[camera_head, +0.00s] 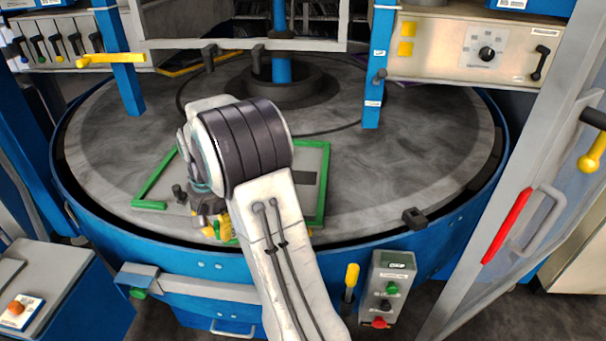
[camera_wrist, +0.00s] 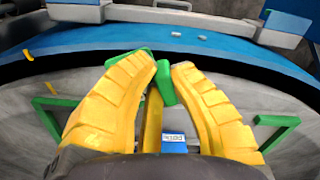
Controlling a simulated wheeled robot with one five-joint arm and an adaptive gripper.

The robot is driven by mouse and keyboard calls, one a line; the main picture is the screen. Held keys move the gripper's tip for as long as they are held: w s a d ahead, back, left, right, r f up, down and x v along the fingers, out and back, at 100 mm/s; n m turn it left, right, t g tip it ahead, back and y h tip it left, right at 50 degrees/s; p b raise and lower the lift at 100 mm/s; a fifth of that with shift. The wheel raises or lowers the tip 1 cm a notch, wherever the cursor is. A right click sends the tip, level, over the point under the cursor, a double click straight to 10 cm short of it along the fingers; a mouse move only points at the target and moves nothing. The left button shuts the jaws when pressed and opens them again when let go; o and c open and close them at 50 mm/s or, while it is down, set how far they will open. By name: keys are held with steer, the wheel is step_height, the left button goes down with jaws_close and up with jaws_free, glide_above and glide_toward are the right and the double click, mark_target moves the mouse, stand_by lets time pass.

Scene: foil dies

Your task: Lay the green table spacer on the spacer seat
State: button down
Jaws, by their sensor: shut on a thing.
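My gripper (camera_head: 222,230) is low over the front of the round grey table, partly hidden by my arm in the head view. In the wrist view its yellow fingers (camera_wrist: 163,68) are closed on a green piece (camera_wrist: 165,84), which appears to be the green table spacer. Most of the piece is hidden by the fingers. A green outline with open corners lies around the gripper, apparently the spacer seat; its left part (camera_head: 150,204) and right edge (camera_head: 324,180) show in the head view. I cannot tell whether the spacer touches the table.
The round table (camera_head: 420,160) has a raised blue rim (camera_head: 370,255). Blue posts (camera_head: 375,80) stand at its sides. A small dark block (camera_head: 415,217) sits at the right front edge. A grey control box (camera_head: 388,285) is outside the rim. The right table surface is mostly clear.

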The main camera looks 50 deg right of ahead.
mark_target(310, 217)
steer(key=s+d+m+p, duration=0.2)
steer(key=d, duration=0.5)
steer(key=s+d+m+p, duration=0.2)
steer(key=s+d, duration=0.1)
steer(key=d, duration=0.4)
steer(key=s+d+r+m+p, duration=0.1)
steer(key=s+d+m, duration=0.1)
steer(key=d, duration=0.6)
steer(key=shift+s+p, duration=0.4)
steer(key=shift+s, duration=0.25)
steer(key=s+d+r+n, duration=0.1)
steer(key=d+r+n, duration=0.1)
steer(key=d+n, duration=0.3)
steer(key=s+d+r+n+p, duration=0.1)
steer(key=d+n, duration=0.4)
steer(key=n, duration=0.9)
steer(key=shift+s+r+n+y, duration=0.3)
steer(key=shift+r, duration=0.3)
